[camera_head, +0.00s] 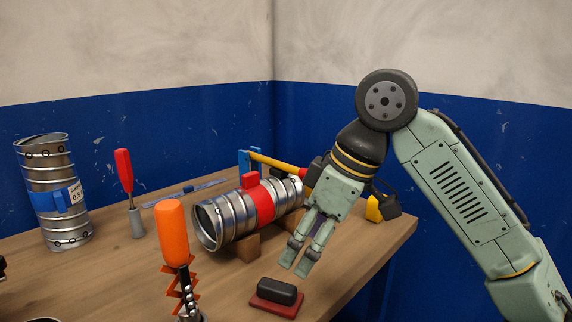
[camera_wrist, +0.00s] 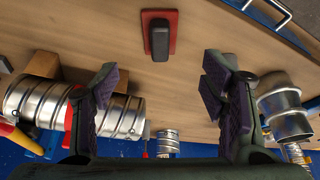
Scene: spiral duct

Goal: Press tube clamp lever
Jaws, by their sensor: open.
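A silver ribbed tube (camera_head: 222,221) lies on wooden blocks in the head view, with a red clamp band (camera_head: 262,202) around its middle. A red tab (camera_head: 250,180) stands on top of the band; I cannot tell for sure whether it is the lever. My gripper (camera_head: 294,264) points down at the right front of the tube, apart from the clamp. In the wrist view my gripper (camera_wrist: 160,82) is open, with nothing between the fingers. The tube (camera_wrist: 120,116) shows at the left there, partly hidden by a finger, as is the red band (camera_wrist: 69,117).
A black block on a red base (camera_head: 275,294) lies on the wooden table (camera_head: 345,276) just below my gripper. An orange-handled tool (camera_head: 172,232) stands at the front; a red-handled tool (camera_head: 124,172) and upright silver can (camera_head: 60,215) stand left. The blue wall is behind.

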